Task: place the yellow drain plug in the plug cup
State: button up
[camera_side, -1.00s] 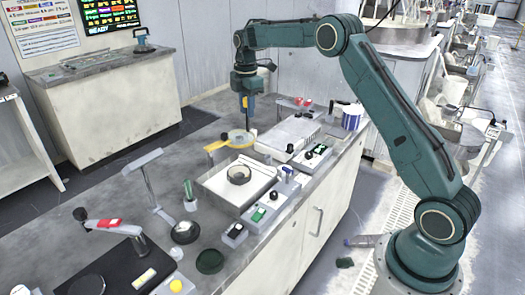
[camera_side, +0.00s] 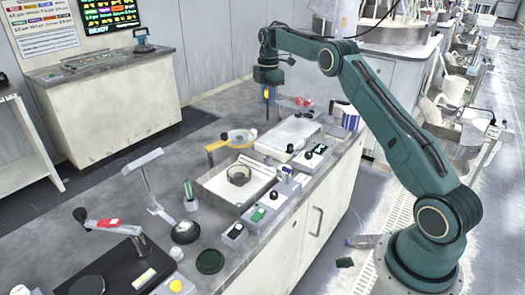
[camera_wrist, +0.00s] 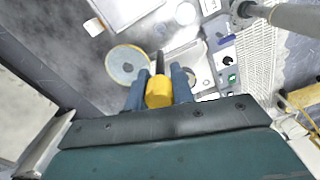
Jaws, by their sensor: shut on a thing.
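My gripper (camera_side: 268,97) hangs above the far part of the bench in the side view. In the wrist view its two blue-grey fingers (camera_wrist: 160,88) are shut on the yellow drain plug (camera_wrist: 159,93). A dark stem (camera_wrist: 160,63) shows beyond the plug's yellow body. In the side view the plug is a small yellow patch between the fingers, held above the bench. I cannot tell for certain which vessel is the plug cup. A white and blue cup (camera_side: 350,119) stands at the bench's far right, apart from my gripper.
A round yellow-rimmed disc (camera_wrist: 127,64) lies left of my gripper in the wrist view. A pale tray (camera_side: 207,193) holding a dark ring (camera_side: 238,175) stands nearer the side camera. A white box (camera_side: 290,136) and small switch boxes (camera_side: 308,158) crowd the right edge.

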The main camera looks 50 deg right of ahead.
aim_at(268, 116)
notch_tip(268, 116, down, 20)
jog(key=shift+r, duration=0.25)
dwell(0.7)
jog(key=shift+f, duration=0.1)
jog(key=o, duration=1)
notch_tip(268, 116, up, 12)
jog(key=shift+r, duration=0.1)
dwell(0.3)
jog(key=shift+a+r, duration=0.1)
jog(key=shift+r, duration=0.05)
dwell(0.4)
